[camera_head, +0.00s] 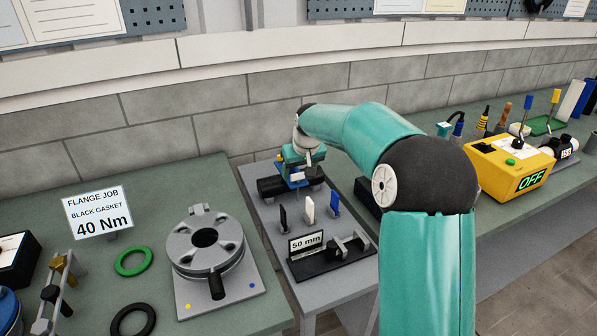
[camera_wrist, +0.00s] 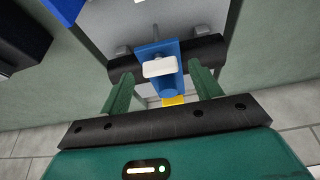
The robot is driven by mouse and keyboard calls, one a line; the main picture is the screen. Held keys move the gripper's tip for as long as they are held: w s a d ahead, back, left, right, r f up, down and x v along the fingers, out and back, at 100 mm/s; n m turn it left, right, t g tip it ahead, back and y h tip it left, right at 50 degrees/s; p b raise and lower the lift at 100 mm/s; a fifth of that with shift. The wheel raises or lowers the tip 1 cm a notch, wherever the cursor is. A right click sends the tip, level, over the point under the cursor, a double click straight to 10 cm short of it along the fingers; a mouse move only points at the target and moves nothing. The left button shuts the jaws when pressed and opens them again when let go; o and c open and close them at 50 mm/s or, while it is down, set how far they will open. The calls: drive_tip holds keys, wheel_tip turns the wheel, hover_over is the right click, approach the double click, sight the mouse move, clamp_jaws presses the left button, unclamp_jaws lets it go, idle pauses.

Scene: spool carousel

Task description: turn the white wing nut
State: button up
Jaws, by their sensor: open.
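The white wing nut (camera_wrist: 160,66) sits on a blue block (camera_wrist: 158,84) in the wrist view, which lies across a dark cylindrical bar (camera_wrist: 208,49). A small yellow piece shows at the near end of the block. My gripper (camera_wrist: 159,76) is open, with one green finger on each side of the nut and visible gaps to both. Whether the fingertips are level with the nut I cannot tell. In the head view my gripper (camera_head: 303,163) is over the blue block (camera_head: 296,182) at the back of the narrow grey bench, partly hiding it.
Black, white (camera_head: 308,207) and blue upright tags stand in front, near a "50 mm" sign (camera_head: 306,242) and a black stand. A round flange (camera_head: 207,241) is on the left bench. A yellow box (camera_head: 508,170) reading OFF is at right.

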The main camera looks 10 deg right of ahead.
drive_tip(key=shift+w+f, duration=0.2)
drive_tip(key=shift+f, duration=0.3)
drive_tip(key=shift+c, duration=0.4)
drive_tip(key=c, duration=0.9)
